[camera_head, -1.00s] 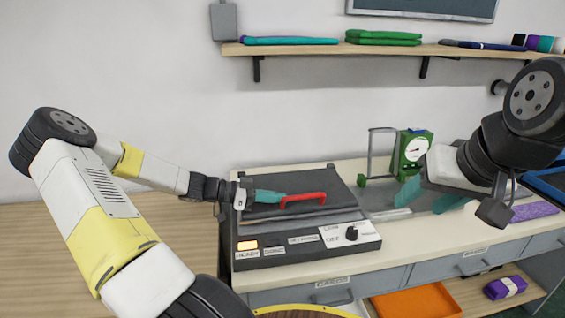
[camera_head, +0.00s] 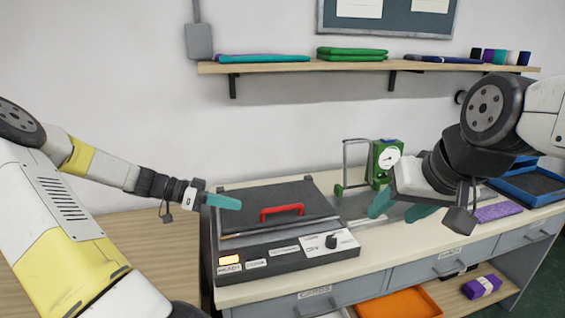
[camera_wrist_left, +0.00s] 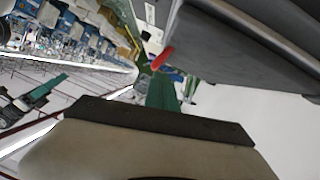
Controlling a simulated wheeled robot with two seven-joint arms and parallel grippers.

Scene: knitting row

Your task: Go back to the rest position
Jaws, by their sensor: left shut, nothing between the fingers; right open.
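My left gripper (camera_head: 224,202) has teal fingers and is shut and empty. It is to the left of the red handle (camera_head: 282,212) of the dark flat press (camera_head: 262,197), apart from it. In the left wrist view its teal fingers (camera_wrist_left: 162,92) show beyond the wrist housing, with the red handle (camera_wrist_left: 162,60) near them. My right gripper (camera_head: 405,208) is open and empty over the right part of the worktop, in front of the green gauge device. The press lid is down, and an orange light (camera_head: 229,260) glows on its front panel.
The green device with a dial (camera_head: 386,158) stands at the back of the worktop. A purple knitted piece (camera_head: 497,212) and a blue tray (camera_head: 530,185) lie at the right. An orange tray (camera_head: 398,303) and a purple bundle (camera_head: 482,287) are below. A shelf (camera_head: 300,67) holds folded cloths.

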